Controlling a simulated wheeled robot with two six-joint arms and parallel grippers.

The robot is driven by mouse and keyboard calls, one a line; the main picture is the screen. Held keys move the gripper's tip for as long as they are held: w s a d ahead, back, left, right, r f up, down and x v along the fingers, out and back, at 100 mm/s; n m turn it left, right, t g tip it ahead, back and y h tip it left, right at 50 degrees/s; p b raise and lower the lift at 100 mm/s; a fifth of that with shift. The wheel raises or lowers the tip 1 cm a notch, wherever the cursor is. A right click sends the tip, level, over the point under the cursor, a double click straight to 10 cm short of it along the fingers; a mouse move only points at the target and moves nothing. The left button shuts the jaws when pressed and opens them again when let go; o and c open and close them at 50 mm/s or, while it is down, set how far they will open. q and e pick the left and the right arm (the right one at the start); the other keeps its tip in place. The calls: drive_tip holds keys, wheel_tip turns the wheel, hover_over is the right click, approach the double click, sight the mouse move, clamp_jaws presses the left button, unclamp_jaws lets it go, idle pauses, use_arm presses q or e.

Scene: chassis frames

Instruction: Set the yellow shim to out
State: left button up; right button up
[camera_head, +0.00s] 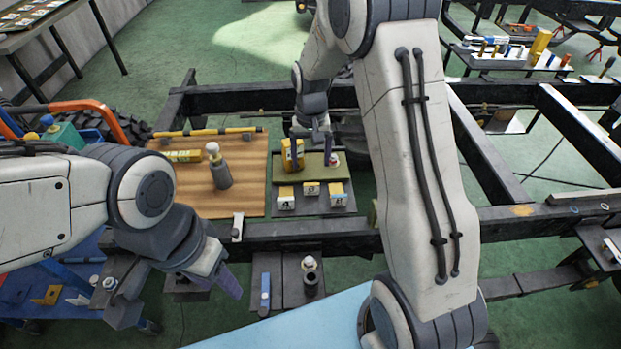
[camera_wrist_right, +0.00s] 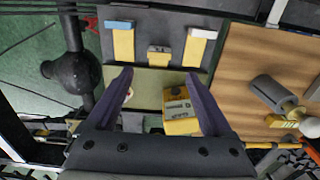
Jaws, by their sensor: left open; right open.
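A yellow block with a printed label (camera_head: 292,155), which I take to be the yellow shim, stands at the back left of an olive pad (camera_head: 312,172) on a dark plate. In the right wrist view the yellow block (camera_wrist_right: 180,125) shows between the fingers, closer to the right-hand finger; I cannot tell whether it touches. My right gripper (camera_wrist_right: 159,75) is open over the pad; its fingers (camera_head: 314,140) also show in the head view, partly hidden by my arm. My left gripper (camera_head: 178,302) is open and empty at the lower left, away from the block.
Several labelled yellow-and-white blocks (camera_head: 311,188) stand along the plate's front. A red-and-white knob (camera_head: 332,160) is right of the yellow block. A wooden board (camera_head: 190,195) to the left holds a grey cylinder (camera_head: 220,174). Dark chassis rails (camera_head: 300,236) surround this area.

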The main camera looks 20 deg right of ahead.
sight(311, 184)
wheel_tip(311, 184, down, 10)
drive_tip(key=shift+f, duration=0.2)
idle(0.3)
clamp_jaws()
